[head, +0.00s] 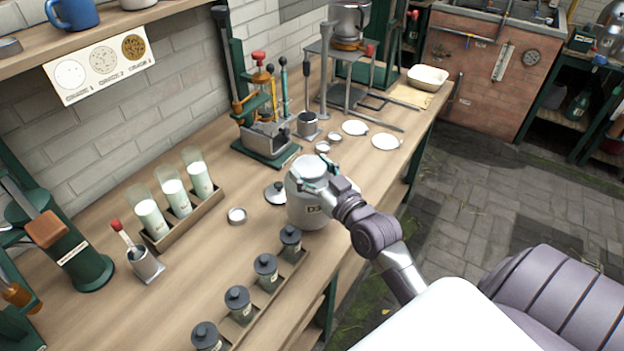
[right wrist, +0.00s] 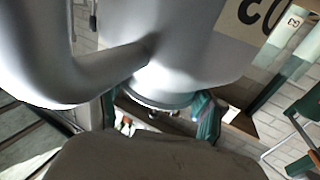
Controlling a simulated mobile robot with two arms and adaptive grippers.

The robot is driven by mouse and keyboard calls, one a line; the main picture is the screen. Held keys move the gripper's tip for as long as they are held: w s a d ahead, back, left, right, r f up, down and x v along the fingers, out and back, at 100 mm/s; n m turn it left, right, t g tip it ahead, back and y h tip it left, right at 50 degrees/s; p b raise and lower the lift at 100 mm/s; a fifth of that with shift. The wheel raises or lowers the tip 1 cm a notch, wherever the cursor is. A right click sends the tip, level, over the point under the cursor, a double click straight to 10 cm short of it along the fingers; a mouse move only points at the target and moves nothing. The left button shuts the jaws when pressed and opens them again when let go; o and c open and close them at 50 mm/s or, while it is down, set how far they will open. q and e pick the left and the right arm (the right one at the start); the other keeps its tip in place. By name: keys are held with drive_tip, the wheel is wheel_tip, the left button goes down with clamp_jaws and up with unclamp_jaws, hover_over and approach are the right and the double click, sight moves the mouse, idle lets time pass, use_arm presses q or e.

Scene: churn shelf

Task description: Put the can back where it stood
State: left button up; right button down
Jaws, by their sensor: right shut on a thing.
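My left gripper is not in view.
A small lid (head: 276,192) lies just left of the can. A rack of milk-filled glasses (head: 174,198) stands behind left, and a row of dark-lidded jars (head: 266,270) stands in front. White dishes (head: 386,142) lie farther back, near a green-based press (head: 266,140).

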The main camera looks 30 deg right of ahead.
sight(299, 167)
wheel_tip(299, 167, down, 3)
drive_tip(key=shift+r, duration=0.2)
drive_tip(key=shift+f, duration=0.3)
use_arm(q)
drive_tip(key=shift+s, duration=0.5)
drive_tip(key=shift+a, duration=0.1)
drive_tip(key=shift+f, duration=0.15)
use_arm(e)
drive_tip(key=shift+f, duration=0.15)
drive_tip(key=shift+c, duration=0.5)
unclamp_jaws()
drive_tip(key=shift+s, duration=0.15)
